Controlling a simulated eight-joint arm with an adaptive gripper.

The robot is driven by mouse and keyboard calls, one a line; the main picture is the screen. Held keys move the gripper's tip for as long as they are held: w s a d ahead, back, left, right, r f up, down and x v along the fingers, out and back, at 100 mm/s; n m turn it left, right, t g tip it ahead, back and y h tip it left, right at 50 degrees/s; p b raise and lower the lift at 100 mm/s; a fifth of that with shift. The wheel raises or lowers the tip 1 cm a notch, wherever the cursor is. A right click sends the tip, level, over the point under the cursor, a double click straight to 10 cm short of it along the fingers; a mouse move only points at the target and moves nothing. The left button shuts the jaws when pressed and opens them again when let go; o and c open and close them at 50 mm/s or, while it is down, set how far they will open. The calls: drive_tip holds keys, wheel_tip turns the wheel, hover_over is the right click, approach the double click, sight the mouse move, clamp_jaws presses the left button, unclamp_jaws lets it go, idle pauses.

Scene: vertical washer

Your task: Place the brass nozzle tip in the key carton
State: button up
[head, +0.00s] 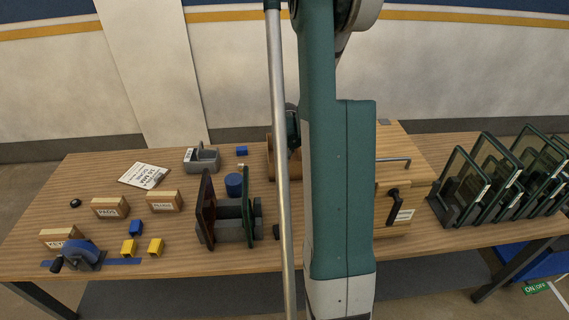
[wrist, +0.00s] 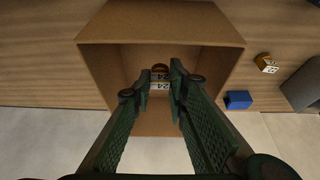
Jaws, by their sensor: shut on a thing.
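A brown open carton (wrist: 105,60) fills the middle of the wrist view, its opening facing my gripper. My gripper (wrist: 159,82) is over that opening, with its green fingertips close together in front of the carton's inside. Between the tips is a small thing with a brass-coloured round top (wrist: 160,68) and white labels reading 24; I take it to be the brass nozzle tip. I cannot tell how deep it is. In the head view the carton (head: 296,168) is mostly hidden behind my arm, with part of my gripper (head: 292,125) at it. No name shows on the carton.
A blue block (wrist: 238,100) and a brass-coloured piece labelled 24 (wrist: 267,63) lie right of the carton in the wrist view. Signed wooden blocks, including one reading KEYS (head: 60,237), stand at left. A wooden cabinet (head: 404,195) and framed-panel rack (head: 490,180) are at right.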

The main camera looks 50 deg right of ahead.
sight(285, 160)
drive_tip(key=shift+f, duration=0.45)
drive_tip(key=shift+f+b, duration=0.3)
drive_tip(key=shift+f, duration=1.55)
drive_tip(key=shift+f, duration=0.15)
drive_tip(key=o, duration=0.9)
drive_tip(key=shift+r, duration=0.2)
drive_tip(key=shift+p+v, duration=0.75)
drive_tip(key=shift+v, duration=5.2)
